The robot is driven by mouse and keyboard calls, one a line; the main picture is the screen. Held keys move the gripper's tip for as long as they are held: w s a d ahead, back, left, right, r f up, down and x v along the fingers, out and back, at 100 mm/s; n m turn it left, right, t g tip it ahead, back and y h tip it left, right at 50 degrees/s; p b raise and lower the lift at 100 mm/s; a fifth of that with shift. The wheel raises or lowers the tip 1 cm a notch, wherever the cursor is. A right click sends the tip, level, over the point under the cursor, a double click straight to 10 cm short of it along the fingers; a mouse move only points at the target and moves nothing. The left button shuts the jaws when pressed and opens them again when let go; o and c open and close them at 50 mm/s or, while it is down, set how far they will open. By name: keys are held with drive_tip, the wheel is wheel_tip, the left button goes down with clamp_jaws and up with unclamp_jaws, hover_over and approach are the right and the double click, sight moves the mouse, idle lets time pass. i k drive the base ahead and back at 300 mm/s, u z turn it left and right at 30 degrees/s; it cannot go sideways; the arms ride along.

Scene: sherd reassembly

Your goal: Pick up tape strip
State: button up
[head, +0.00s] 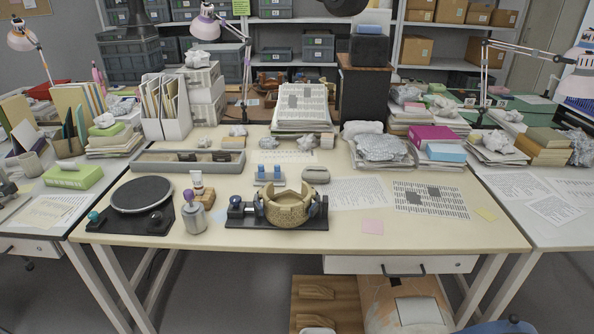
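Two small blue pieces stand side by side on a small pale holder (270,177) near the middle of the table; they look like the tape strips, left one (262,173) and right one (277,172), but they are too small to be sure. Just in front, a tan, rough-rimmed bowl (290,209) sits in a black clamp stand (262,222). My gripper is not in view, and nothing on the table is seen being held.
A round dark turntable (141,194) and a grey jar (194,218) stand to the left. A long grey tray (187,160) lies behind. The front right tabletop is mostly clear; lamps and paper stacks crowd the back.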

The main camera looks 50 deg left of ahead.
sight(261, 167)
drive_tip(key=z, duration=1.1)
drive_tip(key=k, duration=2)
drive_tip(key=u, duration=1.35)
